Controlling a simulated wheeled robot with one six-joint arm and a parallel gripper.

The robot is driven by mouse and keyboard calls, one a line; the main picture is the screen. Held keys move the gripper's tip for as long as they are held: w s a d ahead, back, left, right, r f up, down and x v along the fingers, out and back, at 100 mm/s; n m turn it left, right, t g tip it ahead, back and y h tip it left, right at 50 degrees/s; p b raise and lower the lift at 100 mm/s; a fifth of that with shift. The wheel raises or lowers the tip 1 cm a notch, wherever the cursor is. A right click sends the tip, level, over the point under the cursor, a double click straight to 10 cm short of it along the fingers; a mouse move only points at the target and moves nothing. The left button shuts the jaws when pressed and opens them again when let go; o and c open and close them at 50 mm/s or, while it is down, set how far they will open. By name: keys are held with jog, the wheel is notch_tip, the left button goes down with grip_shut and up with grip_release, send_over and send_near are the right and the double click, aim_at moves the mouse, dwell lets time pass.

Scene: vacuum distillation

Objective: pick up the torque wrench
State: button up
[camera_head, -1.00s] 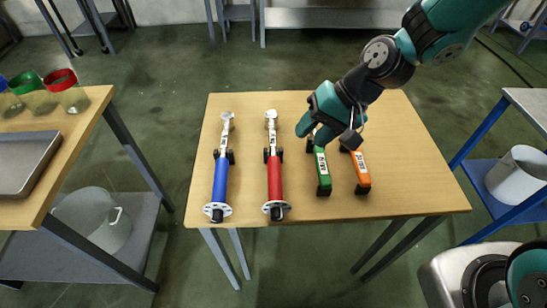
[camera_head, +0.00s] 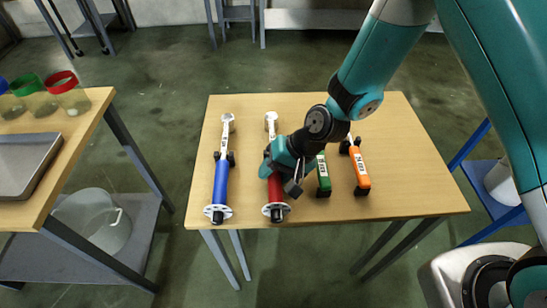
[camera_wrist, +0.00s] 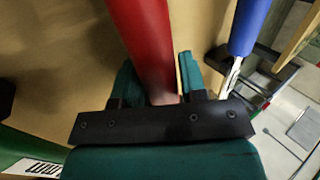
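Several wrenches with coloured handles lie side by side on the wooden table (camera_head: 400,125), each on small black supports. The red-handled wrench (camera_head: 274,209) is under my gripper (camera_head: 281,168), which hides its middle part; its silver head (camera_head: 270,120) shows beyond. In the wrist view the red handle (camera_wrist: 140,35) runs between the two teal fingers of my gripper (camera_wrist: 158,75). The fingers are apart, one on each side of the handle. I cannot tell whether they touch it.
The blue-handled wrench (camera_head: 220,182) lies left of the red one. The green-handled wrench (camera_head: 323,180) and orange-handled wrench (camera_head: 360,172) lie to its right. A side table with jars (camera_head: 67,95) and a metal tray (camera_head: 25,165) stands at left.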

grip_shut()
jog(key=shift+r, duration=0.1)
notch_tip(320, 180, up, 20)
jog(key=shift+p, duration=0.4)
dwell(0.4)
jog(key=shift+c, duration=2.4)
grip_release()
grip_shut()
